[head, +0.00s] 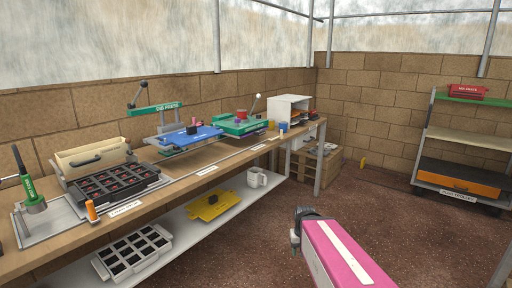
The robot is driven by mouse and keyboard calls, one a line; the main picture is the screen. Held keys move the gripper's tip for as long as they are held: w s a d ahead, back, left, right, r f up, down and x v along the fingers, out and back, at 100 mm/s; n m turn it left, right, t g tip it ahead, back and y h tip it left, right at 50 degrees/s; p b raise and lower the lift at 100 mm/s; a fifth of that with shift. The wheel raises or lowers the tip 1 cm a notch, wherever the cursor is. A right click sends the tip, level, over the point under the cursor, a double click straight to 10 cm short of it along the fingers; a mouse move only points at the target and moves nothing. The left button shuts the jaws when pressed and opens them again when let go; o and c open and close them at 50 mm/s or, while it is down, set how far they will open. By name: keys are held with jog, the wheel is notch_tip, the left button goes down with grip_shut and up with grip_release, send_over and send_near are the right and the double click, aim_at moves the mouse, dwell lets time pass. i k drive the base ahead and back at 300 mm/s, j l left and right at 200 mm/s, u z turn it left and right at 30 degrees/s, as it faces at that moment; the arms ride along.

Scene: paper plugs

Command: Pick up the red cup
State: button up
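A small red round object (242,114), which may be the red cup, sits on the green press (240,126) toward the far end of the workbench. It is too small to tell its exact shape. My gripper (297,240) shows as a dark end on my pink arm at lower centre. It is over the floor, in front of the bench and well apart from the red object. Its fingers are too unclear to tell open from shut.
The long wooden workbench (190,172) holds a black cell tray (110,183), a blue press plate (190,138) and a blue cup (283,127). A white mug (256,179) stands on the lower shelf. A shelf rack (465,136) stands right. The brown floor (400,225) between is clear.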

aim_at(242, 114)
jog(key=u, duration=0.45)
jog(key=j+u, duration=0.15)
jog(key=u, duration=0.7)
jog(key=j+u, duration=0.15)
jog(key=u, duration=0.3)
jog(key=z, duration=1.4)
jog(key=i+l+u, duration=0.1)
jog(key=i, duration=0.6)
